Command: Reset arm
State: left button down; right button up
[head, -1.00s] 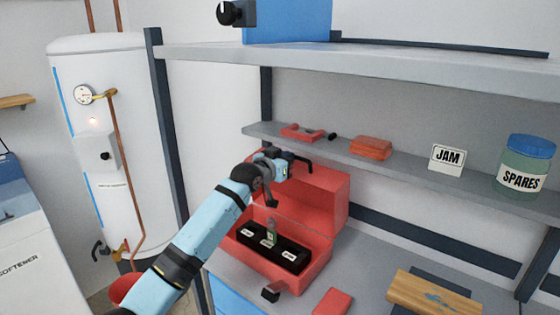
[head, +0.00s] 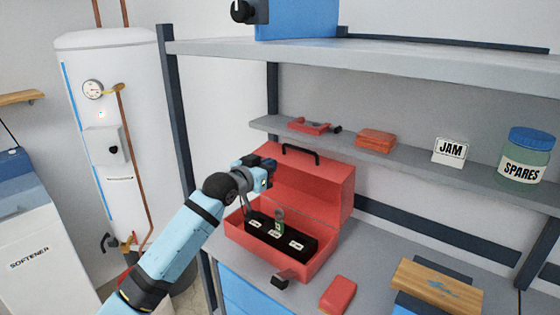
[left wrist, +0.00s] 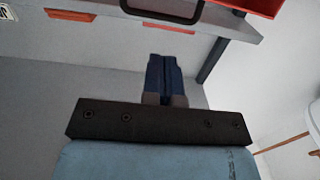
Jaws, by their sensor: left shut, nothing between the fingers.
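My left arm comes in from the lower left of the head view. Its gripper (head: 262,172) is in front of the raised lid of an open red toolbox (head: 335,195). In the left wrist view my left gripper (left wrist: 164,60) is shut, its dark blue fingers together with nothing between them. A small greenish item (head: 279,226) stands upright in the black labelled insert (head: 262,235) of the toolbox, apart from the gripper. My right gripper does not show.
A shelf (head: 400,165) above holds a red clamp-like tool (head: 310,126), a red-orange block (head: 375,140), a JAM sign (head: 449,150) and a SPARES jar (head: 527,155). A red box (head: 338,294) and a wooden board (head: 438,285) lie on the bench. A white tank (head: 105,120) stands left.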

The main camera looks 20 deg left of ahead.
pick_arm(q)
jog(key=s+d+f+g+y+p, duration=0.1)
jog(key=s+f+p, duration=0.2)
jog(key=s+f, duration=0.6)
jog(key=s+d+f+g+p, duration=0.1)
jog(key=s+d+f+p, duration=0.15)
jog(key=s+f, duration=0.65)
jog(key=s+f+g+p, duration=0.1)
jog(key=s+f, duration=0.2)
jog(key=s, duration=0.5)
jog(key=s+d+f+g+y+p, duration=0.1)
jog(key=s+f, duration=0.3)
jog(key=s, duration=0.4)
jog(key=s+f+n+g+p, duration=0.1)
jog(key=s+f+p, duration=0.2)
jog(key=s, duration=0.5)
jog(key=shift+d+f+y, duration=0.15)
jog(key=shift+f+y, duration=0.15)
jog(key=shift+f, duration=0.35)
